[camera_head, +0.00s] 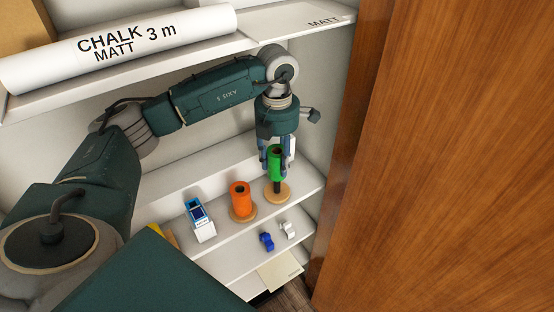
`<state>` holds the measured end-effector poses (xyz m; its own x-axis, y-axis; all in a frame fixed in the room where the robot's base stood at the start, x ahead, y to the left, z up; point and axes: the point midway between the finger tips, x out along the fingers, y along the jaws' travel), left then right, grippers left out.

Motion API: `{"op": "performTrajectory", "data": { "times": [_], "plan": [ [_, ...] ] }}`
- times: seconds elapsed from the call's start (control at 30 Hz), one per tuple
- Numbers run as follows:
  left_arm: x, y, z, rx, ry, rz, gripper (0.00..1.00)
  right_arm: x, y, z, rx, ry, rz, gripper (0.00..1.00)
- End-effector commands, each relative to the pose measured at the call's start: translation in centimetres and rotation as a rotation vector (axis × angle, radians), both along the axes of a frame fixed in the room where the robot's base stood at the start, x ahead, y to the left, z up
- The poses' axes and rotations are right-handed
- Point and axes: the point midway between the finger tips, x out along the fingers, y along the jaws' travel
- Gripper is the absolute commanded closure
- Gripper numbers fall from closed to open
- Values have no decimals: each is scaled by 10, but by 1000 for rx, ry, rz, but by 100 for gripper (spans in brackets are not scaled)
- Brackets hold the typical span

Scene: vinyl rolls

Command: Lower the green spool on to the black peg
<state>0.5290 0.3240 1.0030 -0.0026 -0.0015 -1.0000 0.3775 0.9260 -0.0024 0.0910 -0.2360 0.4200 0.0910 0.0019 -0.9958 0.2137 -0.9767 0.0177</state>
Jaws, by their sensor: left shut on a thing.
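The green spool (275,157) is upright in my left gripper (275,165), whose fingers are closed on its two sides. The black peg (277,188) stands on a round wooden base (283,197) on the shelf. The spool is in line above the base, and the lower part of the peg shows beneath it. The spool hides the peg's top, so I cannot tell whether the tip is inside the bore. My right gripper is not in view.
An orange spool (240,195) stands on another wooden base just left. A blue and white box (200,220) is further left. Blue and white small items (267,241) lie on the shelf below. A wooden panel (440,150) closes off the right. A white roll (120,45) lies on the shelf above.

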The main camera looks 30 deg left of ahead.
Motion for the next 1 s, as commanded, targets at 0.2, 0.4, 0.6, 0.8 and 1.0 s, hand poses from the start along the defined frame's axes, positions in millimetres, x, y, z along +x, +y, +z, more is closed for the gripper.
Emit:
{"op": "performTrajectory", "data": {
  "times": [0.2, 0.4, 0.6, 0.8, 1.0],
  "plan": [
    [0, 0, 1, 0, -1, 0, 100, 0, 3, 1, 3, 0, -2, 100],
    [0, 0, -2, 0, -1, 0, 100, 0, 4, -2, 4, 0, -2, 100],
    [0, 0, -11, 0, -1, 0, 100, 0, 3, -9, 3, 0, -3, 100],
    [0, 0, -16, 0, -1, 0, 100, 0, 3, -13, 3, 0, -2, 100],
    [0, 0, -15, 0, -1, 0, 100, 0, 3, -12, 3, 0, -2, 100]
  ]
}}
